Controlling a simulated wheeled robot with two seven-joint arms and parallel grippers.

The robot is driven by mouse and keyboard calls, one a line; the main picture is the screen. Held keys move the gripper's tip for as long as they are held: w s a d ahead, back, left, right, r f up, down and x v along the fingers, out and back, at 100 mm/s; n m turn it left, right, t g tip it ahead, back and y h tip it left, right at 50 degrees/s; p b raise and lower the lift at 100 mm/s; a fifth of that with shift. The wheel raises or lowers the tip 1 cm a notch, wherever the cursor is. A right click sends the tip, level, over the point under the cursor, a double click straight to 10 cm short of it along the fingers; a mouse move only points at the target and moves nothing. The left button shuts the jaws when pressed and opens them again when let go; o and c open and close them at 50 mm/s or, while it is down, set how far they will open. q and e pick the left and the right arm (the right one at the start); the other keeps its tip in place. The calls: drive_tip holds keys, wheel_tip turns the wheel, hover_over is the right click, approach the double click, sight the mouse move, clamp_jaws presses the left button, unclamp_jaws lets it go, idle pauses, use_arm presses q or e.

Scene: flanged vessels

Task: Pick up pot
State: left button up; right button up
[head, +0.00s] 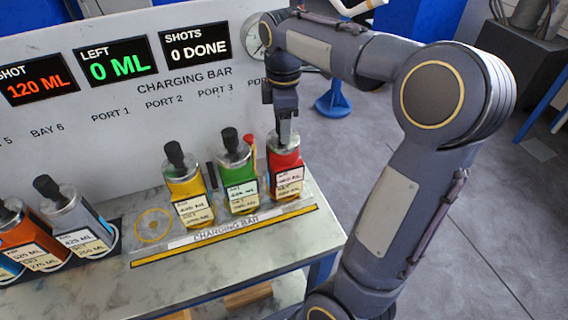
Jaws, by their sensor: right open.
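A red pot (286,163) with a white label stands at the right end of the charging bar (228,230). My right gripper (286,136) points down over its top, with the fingers at the neck. It is open, and it hides the pot's cap. Whether the fingers touch the pot cannot be told. A green pot (236,172) and a yellow pot (186,183) with black caps stand upright to the left on the same bar. My left gripper is not in view.
An empty ring spot (153,226) lies left of the yellow pot. A white panel with displays (112,61) rises behind. Floor is open at right.

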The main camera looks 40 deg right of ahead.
drive_tip(key=shift+f, duration=0.6)
clamp_jaws()
drive_tip(key=shift+r, duration=0.1)
idle(0.9)
